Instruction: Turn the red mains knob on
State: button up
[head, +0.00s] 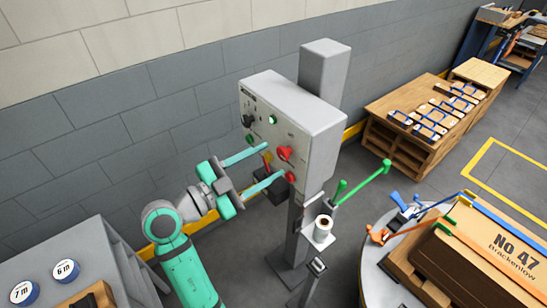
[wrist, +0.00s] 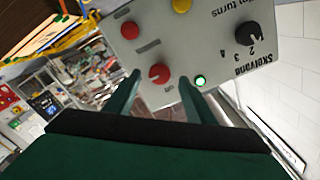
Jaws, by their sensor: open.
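The red mains knob (head: 285,153) is on the front of the grey control box, right of my fingertips in the head view. In the wrist view the red knob (wrist: 159,74) appears between my two fingers, with a pale mark on its face and a small label beside it. My gripper (head: 276,160) is open, its two teal fingers pointing at the panel. In the wrist view my gripper (wrist: 160,79) has one finger on each side of the knob. I cannot tell whether the fingertips touch it.
The panel also has a lit green lamp (wrist: 200,80), a black numbered dial (wrist: 247,34), a yellow button (wrist: 181,5) and a red button (wrist: 129,30). A green-handled lever (head: 373,174) and a white roll (head: 323,224) are beside the post. A round table (head: 372,270) stands right.

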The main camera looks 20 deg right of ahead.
jog(key=v, duration=0.7)
jog(key=shift+s+a, duration=0.15)
